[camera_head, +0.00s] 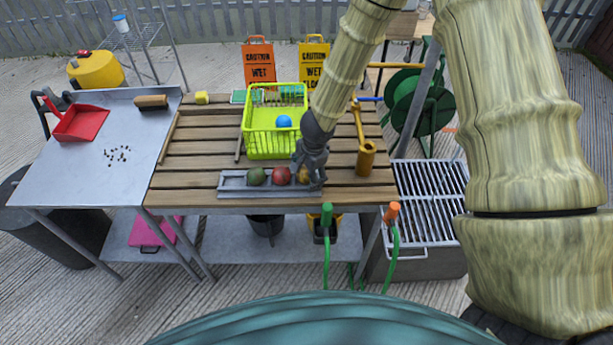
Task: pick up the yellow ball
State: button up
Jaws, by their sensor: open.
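The yellow ball (303,177) sits in a grey tray (232,188) at the front of the slatted wooden table. It is the rightmost ball in the tray and is partly hidden by my gripper. A red ball (281,175) is just to its left, and a green ball (256,177) is farther left. My gripper (309,180) is open and points down at the yellow ball, with its fingers around or beside it. I cannot tell whether they touch it.
A lime-green basket (268,144) holding a blue ball (284,121) stands behind the tray. A brass-coloured mug-like object (366,157) stands to the right. A metal table (88,185) with a red dustpan (80,123) adjoins on the left.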

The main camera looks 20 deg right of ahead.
jog(key=shift+a, duration=0.1)
jog(key=shift+c, duration=0.4)
jog(key=c, duration=0.9)
jog(key=shift+o, duration=0.2)
jog(key=shift+r, duration=0.15)
